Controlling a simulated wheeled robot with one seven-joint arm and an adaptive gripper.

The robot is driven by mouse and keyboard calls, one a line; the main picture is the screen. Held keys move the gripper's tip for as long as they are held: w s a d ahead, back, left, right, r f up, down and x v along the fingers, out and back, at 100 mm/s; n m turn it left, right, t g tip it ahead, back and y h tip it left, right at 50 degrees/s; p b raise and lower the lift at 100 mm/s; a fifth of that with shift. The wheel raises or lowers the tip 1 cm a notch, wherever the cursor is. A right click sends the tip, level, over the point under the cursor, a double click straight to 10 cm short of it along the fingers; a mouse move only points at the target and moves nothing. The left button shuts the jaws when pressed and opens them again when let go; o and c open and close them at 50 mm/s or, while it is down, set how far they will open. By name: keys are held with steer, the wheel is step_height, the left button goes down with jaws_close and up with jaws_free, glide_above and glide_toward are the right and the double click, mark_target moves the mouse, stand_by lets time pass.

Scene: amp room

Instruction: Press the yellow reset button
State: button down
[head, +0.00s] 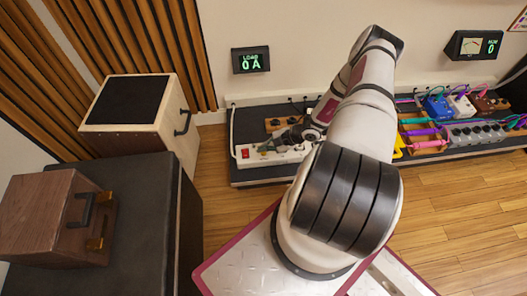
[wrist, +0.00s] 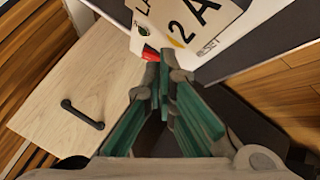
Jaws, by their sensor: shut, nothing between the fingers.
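The white power strip (head: 290,156) lies on the dark board at the wall, with a red switch (head: 244,152) at its left end. In the wrist view its white face (wrist: 120,7) carries large "2A" lettering and smaller print that seems to read "RESET". The red part (wrist: 150,53) shows just beyond my fingertips. My gripper (wrist: 163,66) is shut and empty, pointing at the strip's left end; contact cannot be told. It also shows in the head view (head: 264,149).
A wooden box with a black top (head: 125,100) stands left of the strip. A dark case (head: 100,215) with a brown wooden box (head: 45,215) is nearer. Coloured pedals and cables (head: 440,108) lie right of my arm.

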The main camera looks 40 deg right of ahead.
mark_target(264, 154)
steer(key=shift+r+p, duration=1.8)
steer(key=shift+r, duration=0.75)
